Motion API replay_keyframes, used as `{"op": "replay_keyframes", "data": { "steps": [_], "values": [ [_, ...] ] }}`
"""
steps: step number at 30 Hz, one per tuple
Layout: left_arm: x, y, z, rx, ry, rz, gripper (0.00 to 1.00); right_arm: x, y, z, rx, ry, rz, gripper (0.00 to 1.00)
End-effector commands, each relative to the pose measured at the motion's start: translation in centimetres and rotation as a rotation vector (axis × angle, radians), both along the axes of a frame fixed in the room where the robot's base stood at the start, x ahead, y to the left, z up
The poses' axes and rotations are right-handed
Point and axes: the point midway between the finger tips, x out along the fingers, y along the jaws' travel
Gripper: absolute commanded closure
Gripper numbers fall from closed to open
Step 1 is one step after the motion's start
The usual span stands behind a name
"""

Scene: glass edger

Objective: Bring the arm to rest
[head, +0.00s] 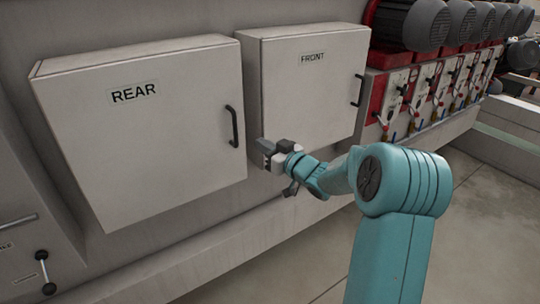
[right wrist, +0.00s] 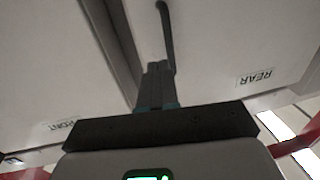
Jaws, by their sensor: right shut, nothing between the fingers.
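My right arm comes in from the lower right of the head view. Its right gripper (head: 264,146) is just right of the lower end of the black handle on the REAR cabinet door (head: 160,150). In the right wrist view the gripper's fingers (right wrist: 157,70) are together and empty. The dark door handle (right wrist: 165,30) shows just beyond the fingertips; I cannot tell whether they touch it. The REAR door looks closed. My left gripper is not in view.
The FRONT cabinet (head: 305,95) stands right of the REAR one, with its own black handle (head: 358,90). Red units with grey motors (head: 425,25) and several valves line the right. A ledge (head: 200,255) runs below the cabinets. The floor (head: 485,210) at right is clear.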

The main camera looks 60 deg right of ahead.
Motion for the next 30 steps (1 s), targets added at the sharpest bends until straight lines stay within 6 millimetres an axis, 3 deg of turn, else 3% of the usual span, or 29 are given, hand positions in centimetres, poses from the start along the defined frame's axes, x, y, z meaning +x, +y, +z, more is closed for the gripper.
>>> {"op": "replay_keyframes", "data": {
  "steps": [4, 12, 14, 17, 20, 24, 27, 30],
  "values": [
    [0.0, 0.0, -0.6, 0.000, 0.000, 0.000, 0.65, -1.8, 0.6, -0.1, -0.001, 0.000, -0.001, 1.00],
    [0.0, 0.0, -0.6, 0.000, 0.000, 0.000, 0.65, -2.4, 0.9, 0.0, 0.000, 0.000, 0.000, 1.00],
    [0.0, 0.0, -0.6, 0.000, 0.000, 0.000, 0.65, -2.2, 1.3, 0.1, 0.000, -0.003, 0.010, 1.00],
    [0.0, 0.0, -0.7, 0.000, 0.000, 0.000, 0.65, 0.0, 3.5, -0.6, 0.024, -0.006, 0.072, 1.00],
    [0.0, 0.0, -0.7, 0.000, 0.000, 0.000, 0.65, 3.6, 8.2, -3.8, 0.097, 0.017, 0.186, 1.00],
    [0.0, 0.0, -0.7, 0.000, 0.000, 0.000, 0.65, 7.7, 17.2, -10.7, 0.281, 0.106, 0.325, 1.00],
    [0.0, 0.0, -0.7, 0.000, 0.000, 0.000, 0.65, 8.6, 23.6, -16.2, 0.406, 0.221, 0.377, 1.00],
    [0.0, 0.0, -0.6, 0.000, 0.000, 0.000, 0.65, 7.9, 30.0, -21.8, 0.504, 0.373, 0.409, 1.00]
  ]
}}
